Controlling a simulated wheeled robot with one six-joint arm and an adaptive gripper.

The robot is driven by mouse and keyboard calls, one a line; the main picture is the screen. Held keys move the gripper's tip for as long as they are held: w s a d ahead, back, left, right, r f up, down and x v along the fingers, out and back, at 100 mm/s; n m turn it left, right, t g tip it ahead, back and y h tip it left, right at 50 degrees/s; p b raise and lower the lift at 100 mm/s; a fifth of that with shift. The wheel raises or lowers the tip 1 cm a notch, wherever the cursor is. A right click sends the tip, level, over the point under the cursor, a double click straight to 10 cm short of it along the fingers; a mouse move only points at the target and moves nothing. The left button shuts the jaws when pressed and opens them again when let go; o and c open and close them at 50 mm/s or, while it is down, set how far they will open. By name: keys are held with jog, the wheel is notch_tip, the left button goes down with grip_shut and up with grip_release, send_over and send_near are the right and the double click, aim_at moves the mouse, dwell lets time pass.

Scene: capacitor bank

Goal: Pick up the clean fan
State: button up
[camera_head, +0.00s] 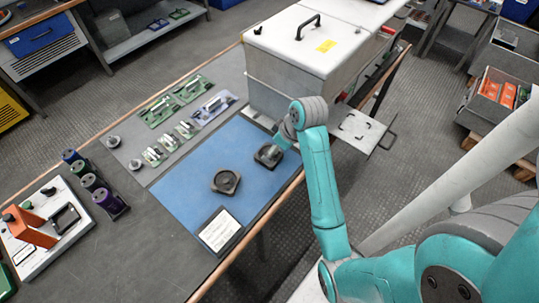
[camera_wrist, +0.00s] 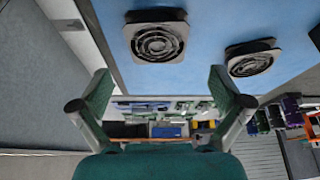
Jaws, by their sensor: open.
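Two dark square fans with round grilles lie on the blue mat (camera_head: 190,183). One fan (camera_head: 226,181) is near the mat's middle; the other fan (camera_head: 268,157) is farther right, beside my gripper (camera_head: 274,149). In the wrist view, one fan (camera_wrist: 157,40) is at the top centre, beyond the tips of my gripper (camera_wrist: 159,75). The other fan (camera_wrist: 251,60) is to the right, outside the fingers. My gripper is open and empty, with its two green fingers wide apart. I cannot tell which fan is clean.
A white lidded box (camera_head: 307,52) stands close behind my gripper. A framed card (camera_head: 220,231) lies on the mat's front part. Circuit boards (camera_head: 189,88), dark cylinders (camera_head: 97,190) and an orange-handled device (camera_head: 38,228) occupy the table's far side and left.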

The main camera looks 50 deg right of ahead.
jog(key=shift+x, duration=3.5)
jog(key=shift+w+d, duration=0.1)
jog(key=shift+d, duration=0.05)
jog(key=c, duration=1)
